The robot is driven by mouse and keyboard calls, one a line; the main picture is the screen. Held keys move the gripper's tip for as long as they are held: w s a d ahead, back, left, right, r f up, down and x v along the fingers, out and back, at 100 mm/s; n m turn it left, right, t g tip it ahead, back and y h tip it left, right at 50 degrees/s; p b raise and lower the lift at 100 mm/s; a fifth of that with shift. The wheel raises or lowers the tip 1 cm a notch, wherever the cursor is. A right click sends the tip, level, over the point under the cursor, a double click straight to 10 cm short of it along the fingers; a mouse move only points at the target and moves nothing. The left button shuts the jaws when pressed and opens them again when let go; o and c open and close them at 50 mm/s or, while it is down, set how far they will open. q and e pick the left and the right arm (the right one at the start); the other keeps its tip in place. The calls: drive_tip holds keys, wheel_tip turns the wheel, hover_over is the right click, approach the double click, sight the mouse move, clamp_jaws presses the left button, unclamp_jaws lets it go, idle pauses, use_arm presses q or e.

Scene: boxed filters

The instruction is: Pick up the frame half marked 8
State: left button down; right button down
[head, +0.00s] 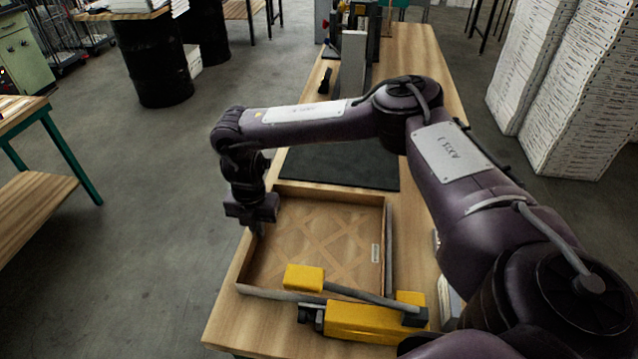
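A shallow brown frame half (386,230) with a criss-cross lattice inside lies on the wooden workbench. A small white label (376,253) sits on its right inner side, too small to read, so I cannot confirm the mark 8. My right gripper (256,228) points down at the frame's left wall, near its far left corner. Its fingertips are dark and small here; I cannot tell whether they are open, or whether they touch the wall. My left gripper is out of view.
A yellow tool (362,322) with a bar and yellow block lies across the frame's near edge. A dark mat (336,166) lies behind the frame. Stacked white boxes (573,100) stand at the right. Open floor lies left of the workbench (226,328).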

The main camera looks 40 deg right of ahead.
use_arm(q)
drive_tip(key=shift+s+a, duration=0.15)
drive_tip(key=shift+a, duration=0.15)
use_arm(e)
drive_tip(key=shift+r, duration=0.1)
